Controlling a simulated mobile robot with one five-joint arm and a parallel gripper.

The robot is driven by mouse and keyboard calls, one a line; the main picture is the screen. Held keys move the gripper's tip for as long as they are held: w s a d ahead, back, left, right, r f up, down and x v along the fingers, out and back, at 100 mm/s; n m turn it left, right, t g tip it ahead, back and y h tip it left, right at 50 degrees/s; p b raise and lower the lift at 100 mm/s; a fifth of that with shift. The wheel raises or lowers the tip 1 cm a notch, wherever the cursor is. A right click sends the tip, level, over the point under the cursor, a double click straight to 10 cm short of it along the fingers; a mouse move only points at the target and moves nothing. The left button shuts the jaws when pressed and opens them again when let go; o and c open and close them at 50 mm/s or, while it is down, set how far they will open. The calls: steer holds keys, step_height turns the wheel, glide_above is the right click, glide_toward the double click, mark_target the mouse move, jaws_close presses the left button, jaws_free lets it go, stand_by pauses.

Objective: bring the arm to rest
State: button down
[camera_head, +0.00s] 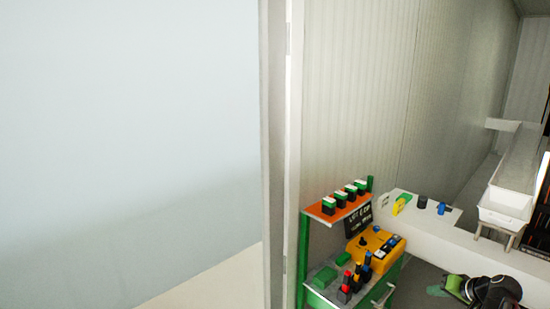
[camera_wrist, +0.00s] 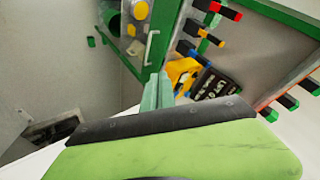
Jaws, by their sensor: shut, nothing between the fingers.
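My gripper (camera_head: 456,286) shows at the lower right of the head view, at the end of my dark arm, to the right of a green cart. In the wrist view my gripper (camera_wrist: 157,92) has its two pale green fingers together, with nothing between them. The green cart (camera_head: 303,256) carries an orange upper shelf and a yellow box (camera_head: 374,248). In the wrist view the yellow box (camera_wrist: 182,70) and a dark sign lie beyond the fingertips. I see no contact between my gripper and the cart.
A white bench (camera_head: 450,243) with small items runs behind the cart. A white bin (camera_head: 504,208) stands at the right. A large pale panel (camera_head: 130,140) fills the left. Grey floor shows between cart and arm.

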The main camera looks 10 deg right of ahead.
steer(key=w+a+f+n+g+y, duration=0.15)
steer(key=w+a, duration=0.35)
steer(key=a, duration=0.5)
steer(key=w+a+n+y, duration=0.1)
steer(key=w+a+n, duration=0.3)
steer(key=a, duration=0.6)
steer(key=w+a+f+n+g+y, duration=0.1)
steer(key=w+a, duration=0.5)
steer(key=a, duration=0.4)
steer(key=s+a+f+n+g, duration=0.1)
steer(key=s+a+f+g, duration=0.1)
steer(key=a, duration=0.7)
steer(key=s+a+f+n+g, duration=0.1)
steer(key=a+f+n+g, duration=0.1)
steer(key=a, duration=0.6)
steer(key=s+a+f+g+h, duration=0.1)
steer(key=s+a+g+h, duration=0.15)
steer(key=s+a, duration=0.2)
steer(key=s+d+m+h, duration=0.2)
steer(key=s+d, duration=0.1)
steer(key=d, duration=0.2)
steer(key=shift+s+f+b, duration=0.15)
steer(key=shift+f+b, duration=0.15)
steer(key=shift+f, duration=0.05)
